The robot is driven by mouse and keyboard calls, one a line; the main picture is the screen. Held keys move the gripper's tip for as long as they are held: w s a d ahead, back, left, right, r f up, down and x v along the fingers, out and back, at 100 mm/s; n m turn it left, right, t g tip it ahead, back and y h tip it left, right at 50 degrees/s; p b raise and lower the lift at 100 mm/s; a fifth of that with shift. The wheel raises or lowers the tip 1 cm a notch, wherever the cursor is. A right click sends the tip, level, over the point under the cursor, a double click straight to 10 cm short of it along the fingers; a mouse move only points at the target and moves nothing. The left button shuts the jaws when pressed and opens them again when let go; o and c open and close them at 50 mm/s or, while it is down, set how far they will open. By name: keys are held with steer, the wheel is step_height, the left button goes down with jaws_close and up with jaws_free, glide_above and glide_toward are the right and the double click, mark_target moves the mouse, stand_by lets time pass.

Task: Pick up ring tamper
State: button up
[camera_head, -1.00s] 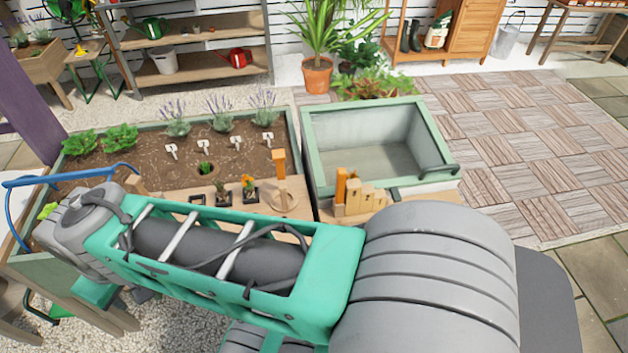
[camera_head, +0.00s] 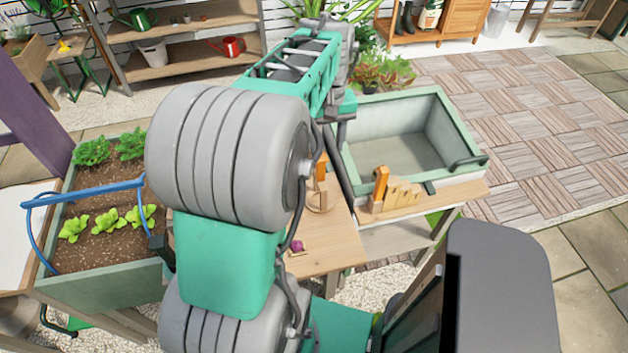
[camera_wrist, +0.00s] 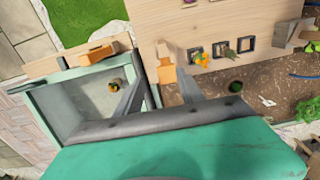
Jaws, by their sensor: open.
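The ring tamper has an orange handle (camera_head: 320,168) and a pale round base (camera_head: 321,200). In the head view it stands on the wooden ledge, partly hidden by my arm. In the wrist view the ring tamper (camera_wrist: 166,72) lies in the picture between my fingers, nearer the right one. My gripper (camera_wrist: 160,72) is open and empty. It hangs above the tamper; the height gap is hard to judge. In the head view the gripper is largely hidden behind my arm.
A wooden stepped rack (camera_head: 402,194) with another orange-handled tool (camera_head: 381,180) stands on the ledge before the green basin (camera_head: 345,165). In the wrist view, small square pots (camera_wrist: 197,55) sit right of the tamper. Planted soil (camera_wrist: 220,100) lies beyond.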

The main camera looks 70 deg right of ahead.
mark_target(320, 156)
steer(key=f, duration=0.1)
steer(key=w+f, duration=0.1)
steer(key=f, duration=0.1)
steer(key=f+p, duration=0.1)
steer(key=f, duration=0.1)
steer(key=shift+w+f, duration=0.2)
steer(key=shift+w, duration=0.05)
steer(key=shift+f, duration=0.35)
jaws_close()
